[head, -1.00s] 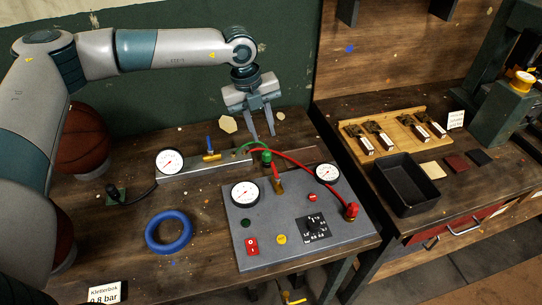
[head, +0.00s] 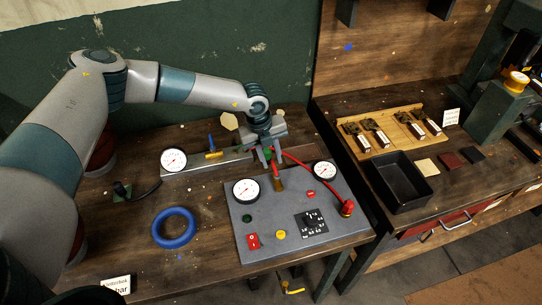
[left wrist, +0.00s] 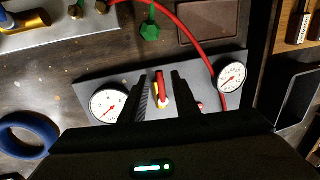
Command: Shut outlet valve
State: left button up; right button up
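A valve with an upright red lever (head: 276,170) and a brass body (head: 279,185) stands at the back of the grey control panel (head: 240,213). My left gripper (head: 271,158) points down over this valve and partly hides it. In the left wrist view, the red lever (left wrist: 159,82) shows between the two open fingers, with a gap on each side. I cannot tell whether it is the outlet valve. A blue-handled brass valve (head: 212,147) sits on the metal rail farther back. A yellow-handled valve (head: 293,291) hangs below the table edge. My right gripper is not in view.
White gauges (head: 246,191) (head: 324,171) flank the lever. A red hose (head: 316,171) arcs close behind it to a red fitting (head: 347,208). A blue ring (head: 174,228) lies left of the panel. A black tray (head: 398,184) stands on the right bench.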

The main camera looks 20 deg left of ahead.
pick_arm(q)
grip_shut()
